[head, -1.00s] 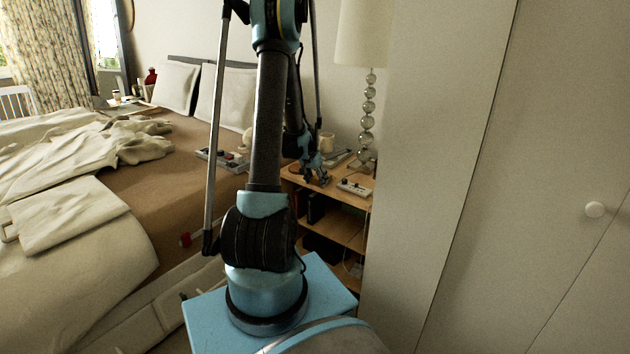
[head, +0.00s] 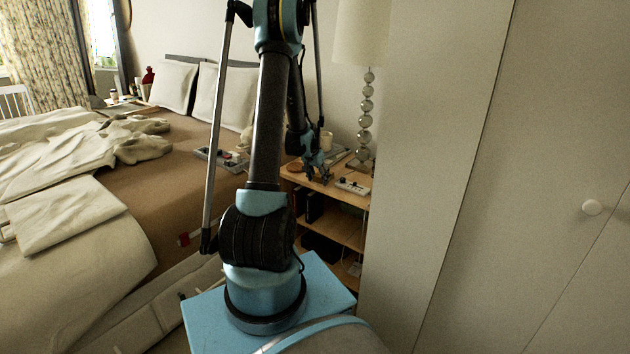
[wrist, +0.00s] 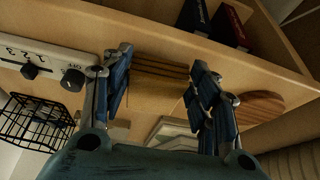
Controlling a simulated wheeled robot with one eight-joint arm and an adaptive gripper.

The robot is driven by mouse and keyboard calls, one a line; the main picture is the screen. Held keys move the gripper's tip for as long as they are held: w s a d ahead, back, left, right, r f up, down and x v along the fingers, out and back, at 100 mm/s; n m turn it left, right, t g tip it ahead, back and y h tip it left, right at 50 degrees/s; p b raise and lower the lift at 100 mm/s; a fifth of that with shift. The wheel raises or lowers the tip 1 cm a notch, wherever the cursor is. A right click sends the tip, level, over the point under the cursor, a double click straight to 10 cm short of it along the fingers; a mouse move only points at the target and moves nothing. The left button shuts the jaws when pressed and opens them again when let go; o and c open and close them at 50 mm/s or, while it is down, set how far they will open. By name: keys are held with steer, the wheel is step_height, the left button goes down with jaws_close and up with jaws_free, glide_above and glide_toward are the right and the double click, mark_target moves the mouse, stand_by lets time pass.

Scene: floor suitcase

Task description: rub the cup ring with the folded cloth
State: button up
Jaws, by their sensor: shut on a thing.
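My gripper (head: 319,175) is low over the wooden top of the bedside shelf (head: 327,189). In the wrist view its two fingers (wrist: 160,68) are closed on a flat brown striped bundle, which I take to be the folded cloth (wrist: 160,70). The cloth lies at or just above the wooden surface; I cannot tell whether it touches. The cup ring cannot be made out in either view; the cloth or fingers may cover it.
A pale control box with knobs (wrist: 45,65) is close beside the fingers, also in the head view (head: 353,187). A round wooden coaster (wrist: 262,106) lies on the other side.

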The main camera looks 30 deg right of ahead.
steer(key=shift+w+d+f, duration=0.1)
steer(key=shift+w+d, duration=0.3)
steer(key=shift+d, duration=0.6)
steer(key=shift+w+d, duration=0.45)
steer(key=shift+d, duration=0.55)
steer(key=shift+w+d+f, duration=0.1)
steer(key=shift+w+d, duration=0.3)
steer(key=shift+d, duration=0.6)
steer(key=shift+a, duration=0.15)
steer(key=shift+s+a+r, duration=0.1)
steer(key=shift+s+a, duration=0.5)
steer(key=shift+a, duration=0.8)
steer(key=shift+s+a+f, duration=0.1)
steer(key=shift+s+a, duration=0.45)
steer(key=shift+a, duration=0.8)
steer(key=shift+s+a+r, duration=0.1)
steer(key=shift+s+a, duration=0.5)
steer(key=shift+a, duration=0.8)
steer(key=shift+w+a, duration=0.3)
steer(key=shift+w, duration=0.25)
steer(key=shift+w+d, duration=0.6)
steer(key=shift+d, duration=0.85)
steer(key=shift+w+d, duration=0.6)
steer(key=shift+d, duration=0.85)
steer(key=shift+w+d, duration=0.6)
steer(key=shift+d, duration=0.85)
steer(key=shift+c, duration=0.4)
steer(key=shift+f, duration=0.2)
steer(key=shift+a, duration=0.1)
